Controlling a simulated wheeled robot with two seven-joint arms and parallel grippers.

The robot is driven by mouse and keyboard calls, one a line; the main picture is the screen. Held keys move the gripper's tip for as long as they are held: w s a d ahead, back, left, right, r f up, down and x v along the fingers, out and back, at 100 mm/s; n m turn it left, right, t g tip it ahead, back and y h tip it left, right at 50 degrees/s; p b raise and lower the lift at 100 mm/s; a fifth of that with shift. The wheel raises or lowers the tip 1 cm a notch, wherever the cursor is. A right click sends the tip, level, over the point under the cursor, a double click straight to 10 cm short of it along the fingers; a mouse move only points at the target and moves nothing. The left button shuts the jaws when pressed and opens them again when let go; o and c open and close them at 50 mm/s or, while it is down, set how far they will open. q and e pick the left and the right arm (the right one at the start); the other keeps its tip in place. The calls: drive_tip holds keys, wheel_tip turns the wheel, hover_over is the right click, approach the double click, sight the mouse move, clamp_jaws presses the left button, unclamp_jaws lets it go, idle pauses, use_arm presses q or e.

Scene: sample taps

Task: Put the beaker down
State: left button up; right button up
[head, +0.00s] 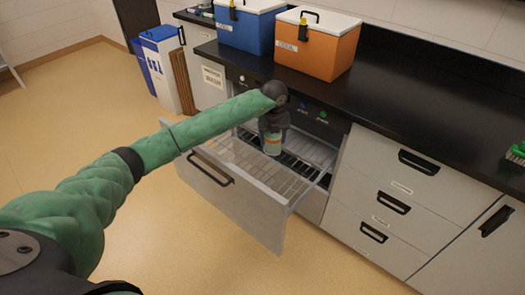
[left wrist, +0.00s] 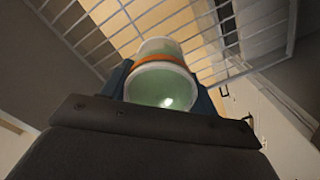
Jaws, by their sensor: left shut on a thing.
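The beaker (head: 272,144) is a small clear vessel with green contents and an orange band. My left gripper (head: 272,132) is shut on it, over an open drawer with a wire rack (head: 240,162) in its bottom. In the left wrist view the beaker (left wrist: 160,80) sits between the two fingers, with the rack bars (left wrist: 110,22) beyond it. I cannot tell whether the beaker touches the rack. My right gripper is in neither view.
The drawer front (head: 228,198) stands out from the cabinet. On the black counter (head: 420,120) are a blue cooler (head: 240,30) and an orange cooler (head: 318,48). Closed drawers (head: 395,190) lie to the right. Bins (head: 160,65) stand at the far left. The floor at left is clear.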

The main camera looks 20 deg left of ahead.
use_arm(q)
drive_tip(key=shift+n, duration=0.7)
drive_tip(key=f+p, duration=0.1)
drive_tip(key=f, duration=0.4)
drive_tip(key=f+p, duration=0.1)
drive_tip(key=f, duration=0.4)
drive_tip(key=shift+w+f, duration=0.2)
drive_tip(key=shift+f, duration=0.05)
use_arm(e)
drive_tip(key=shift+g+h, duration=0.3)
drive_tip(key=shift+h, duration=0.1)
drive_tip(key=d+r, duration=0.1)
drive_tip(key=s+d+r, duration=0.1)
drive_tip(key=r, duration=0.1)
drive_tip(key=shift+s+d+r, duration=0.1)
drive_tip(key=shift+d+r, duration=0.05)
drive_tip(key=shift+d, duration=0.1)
use_arm(q)
drive_tip(key=shift+f, duration=0.1)
drive_tip(key=o, duration=0.9)
drive_tip(key=shift+o, duration=0.2)
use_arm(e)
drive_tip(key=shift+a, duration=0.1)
